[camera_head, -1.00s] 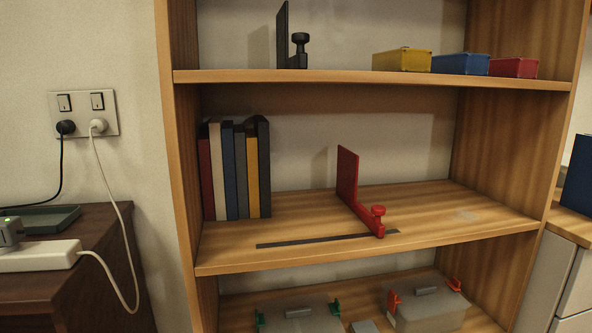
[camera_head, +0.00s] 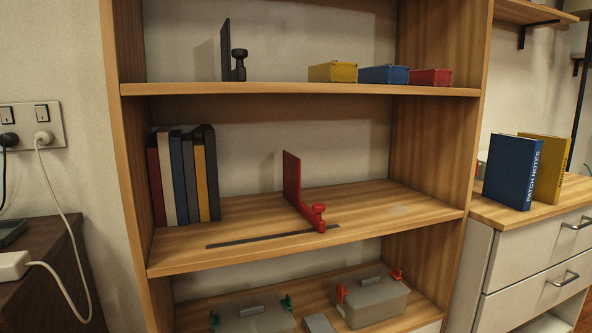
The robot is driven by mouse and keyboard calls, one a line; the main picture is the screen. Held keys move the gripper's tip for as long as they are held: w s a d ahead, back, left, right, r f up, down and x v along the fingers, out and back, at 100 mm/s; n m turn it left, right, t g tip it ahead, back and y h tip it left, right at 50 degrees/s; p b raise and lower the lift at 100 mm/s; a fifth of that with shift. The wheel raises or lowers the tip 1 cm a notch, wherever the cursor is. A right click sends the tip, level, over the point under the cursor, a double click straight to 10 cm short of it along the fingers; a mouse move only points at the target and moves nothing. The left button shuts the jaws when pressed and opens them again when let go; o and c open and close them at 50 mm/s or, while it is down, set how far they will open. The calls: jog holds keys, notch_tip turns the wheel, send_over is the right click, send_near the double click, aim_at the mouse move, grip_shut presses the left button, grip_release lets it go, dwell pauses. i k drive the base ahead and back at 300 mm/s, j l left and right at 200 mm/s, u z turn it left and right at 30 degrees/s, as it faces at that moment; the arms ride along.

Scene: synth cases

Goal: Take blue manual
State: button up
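Two blue books are in view, and I cannot tell which is the manual. One blue book (camera_head: 182,178) stands on the middle shelf in a row, between a cream book (camera_head: 166,178) and a dark grey book (camera_head: 188,176). A larger blue book (camera_head: 513,172) marked "PATCH NOTES" stands upright on the drawer cabinet at the right. A yellow book (camera_head: 546,165) stands behind it. My gripper is not in view.
A red bookend (camera_head: 292,182) stands on the middle shelf (camera_head: 380,215), apart from the row, with a dark strip (camera_head: 270,239) along the front. Yellow, blue and red boxes (camera_head: 383,74) sit on the upper shelf. Clasped bins (camera_head: 373,302) are below.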

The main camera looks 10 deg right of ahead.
aim_at(512, 164)
jog(key=z, duration=1.4)
